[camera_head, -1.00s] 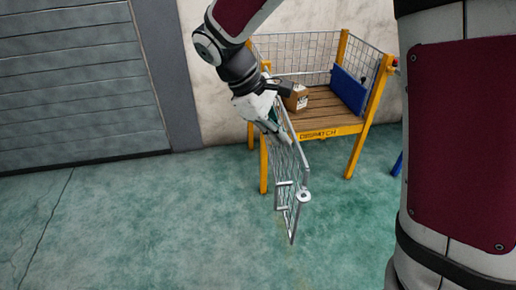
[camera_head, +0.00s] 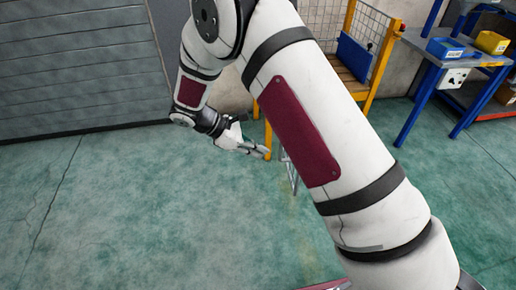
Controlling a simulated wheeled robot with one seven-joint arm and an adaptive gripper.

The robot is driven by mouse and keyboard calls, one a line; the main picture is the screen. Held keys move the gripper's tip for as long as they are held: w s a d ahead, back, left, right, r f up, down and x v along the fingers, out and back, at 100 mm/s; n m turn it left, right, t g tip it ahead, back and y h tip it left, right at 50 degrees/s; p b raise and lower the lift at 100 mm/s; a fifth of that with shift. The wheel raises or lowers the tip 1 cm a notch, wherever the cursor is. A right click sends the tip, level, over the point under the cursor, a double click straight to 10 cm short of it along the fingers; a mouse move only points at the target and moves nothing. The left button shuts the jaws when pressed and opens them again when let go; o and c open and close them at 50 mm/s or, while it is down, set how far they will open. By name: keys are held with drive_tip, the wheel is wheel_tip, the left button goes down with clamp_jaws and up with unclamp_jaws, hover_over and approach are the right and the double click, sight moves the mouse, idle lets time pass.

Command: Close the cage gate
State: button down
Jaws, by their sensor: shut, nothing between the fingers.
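The cage (camera_head: 374,66) is a yellow-framed stand with mesh sides, a wooden floor and a blue panel, behind my arm in the head view. Its gate (camera_head: 291,176) is a grey metal frame; only its lower end shows, jutting out from the cage toward me. The rest of the gate is hidden by my arm. My gripper (camera_head: 262,153) is shut and empty, at the left of the visible gate part, near a yellow cage post (camera_head: 267,138). I cannot tell whether it touches the gate or post.
A blue workbench (camera_head: 440,75) with a blue bin (camera_head: 446,48) and a yellow bin (camera_head: 491,42) stands at the right. A grey shutter door (camera_head: 75,65) is at the back left. The green floor at left is clear.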

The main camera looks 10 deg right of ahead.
drive_tip(key=d+f, duration=0.4)
drive_tip(key=d, duration=0.4)
drive_tip(key=shift+s+d+f, duration=0.2)
drive_tip(key=shift+s+d, duration=0.1)
drive_tip(key=shift+d, duration=0.05)
